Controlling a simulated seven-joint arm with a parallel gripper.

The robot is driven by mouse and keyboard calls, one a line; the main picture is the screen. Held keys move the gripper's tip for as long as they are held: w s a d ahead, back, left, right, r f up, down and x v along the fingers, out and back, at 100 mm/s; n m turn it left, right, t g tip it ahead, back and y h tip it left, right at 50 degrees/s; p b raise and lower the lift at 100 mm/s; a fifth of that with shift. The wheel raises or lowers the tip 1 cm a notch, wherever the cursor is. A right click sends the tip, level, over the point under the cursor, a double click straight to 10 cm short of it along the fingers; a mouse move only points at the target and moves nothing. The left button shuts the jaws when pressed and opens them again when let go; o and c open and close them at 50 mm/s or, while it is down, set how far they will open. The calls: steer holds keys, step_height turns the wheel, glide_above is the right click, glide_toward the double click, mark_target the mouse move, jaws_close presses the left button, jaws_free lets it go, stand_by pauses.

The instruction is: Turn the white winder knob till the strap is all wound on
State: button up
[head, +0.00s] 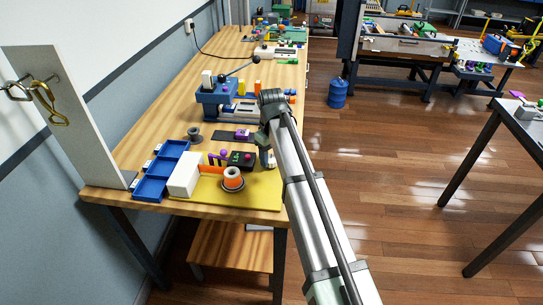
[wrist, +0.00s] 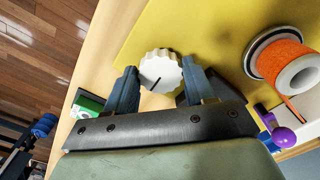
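The white winder knob (wrist: 160,71) has a ridged rim and a black pointer line, which points to the lower left in the wrist view. My gripper (wrist: 160,72) has one finger on each side of the knob, with no clear gap at either side, and looks shut on it. In the head view my gripper (head: 267,158) is at the right edge of the yellow board (head: 210,204), and I cannot make out the knob there. The orange strap (wrist: 279,62) is wound on a white-cored spool; a length of strap (head: 210,171) runs left from the spool (head: 232,175).
A white block (head: 185,174) stands left of the spool, and blue trays (head: 160,170) lie beyond it. A purple ball (wrist: 284,137) is near the strap in the wrist view. A blue fixture (head: 220,95) stands farther back on the bench. The board's front is clear.

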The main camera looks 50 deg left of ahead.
mark_target(272, 159)
steer(key=o, duration=0.4)
step_height(272, 159, up, 14)
stand_by(0.7)
steer(key=shift+f, duration=0.15)
stand_by(0.3)
